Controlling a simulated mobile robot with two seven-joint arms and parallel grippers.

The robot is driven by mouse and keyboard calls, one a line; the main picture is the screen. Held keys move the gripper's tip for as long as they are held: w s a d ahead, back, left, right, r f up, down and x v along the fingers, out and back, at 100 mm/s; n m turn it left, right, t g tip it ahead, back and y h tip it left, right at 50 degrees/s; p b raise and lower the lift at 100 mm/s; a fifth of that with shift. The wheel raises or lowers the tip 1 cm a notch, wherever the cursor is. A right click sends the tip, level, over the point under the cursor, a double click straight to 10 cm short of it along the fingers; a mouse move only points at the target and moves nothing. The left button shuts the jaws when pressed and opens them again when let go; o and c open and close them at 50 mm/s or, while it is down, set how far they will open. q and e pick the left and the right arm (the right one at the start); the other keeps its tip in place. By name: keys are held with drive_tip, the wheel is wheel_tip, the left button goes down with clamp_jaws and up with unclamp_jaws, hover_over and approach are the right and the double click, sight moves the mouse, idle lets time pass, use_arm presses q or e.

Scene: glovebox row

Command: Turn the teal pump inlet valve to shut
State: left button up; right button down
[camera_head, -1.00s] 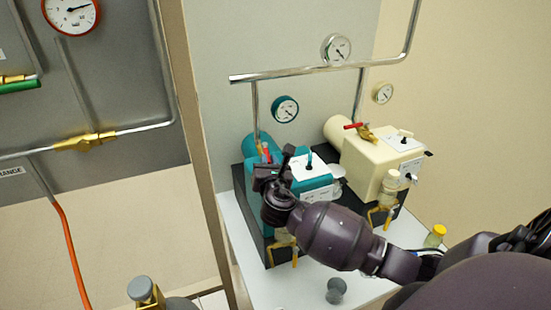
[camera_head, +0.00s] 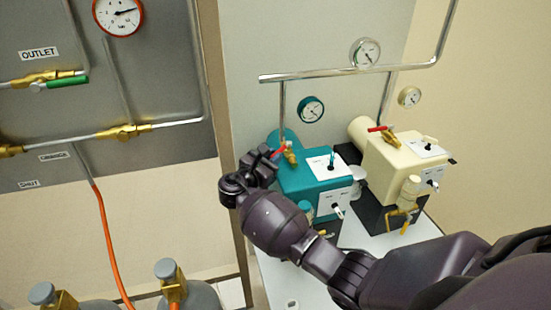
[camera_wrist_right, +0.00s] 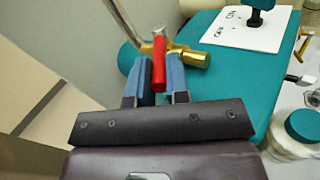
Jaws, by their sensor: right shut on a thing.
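The teal pump (camera_head: 300,182) stands on a black base on the white bench. Its inlet valve has a brass body (camera_head: 291,157) and a short red handle (camera_head: 278,153) on top, at the pump's left rear. In the head view the handle points left from the brass body. My right gripper (camera_head: 264,162) is at the handle. In the right wrist view its two blue-padded fingers (camera_wrist_right: 161,75) are either side of the red handle (camera_wrist_right: 159,62), shut on it. The brass body (camera_wrist_right: 190,56) lies just beyond, to the right. My left gripper is not in view.
A cream pump (camera_head: 395,160) with its own red-handled valve stands to the right. A steel pipe (camera_head: 340,73) with gauges runs above both pumps. A partition edge (camera_head: 226,150) stands close left of my gripper. A grey panel and gas cylinders are further left.

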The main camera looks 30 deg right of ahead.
drive_tip(key=shift+g, duration=0.3)
drive_tip(key=c, duration=1.1)
unclamp_jaws()
drive_tip(key=shift+a, duration=0.1)
drive_tip(key=v, duration=1)
drive_tip(key=shift+a, duration=0.3)
drive_tip(key=shift+s, duration=0.15)
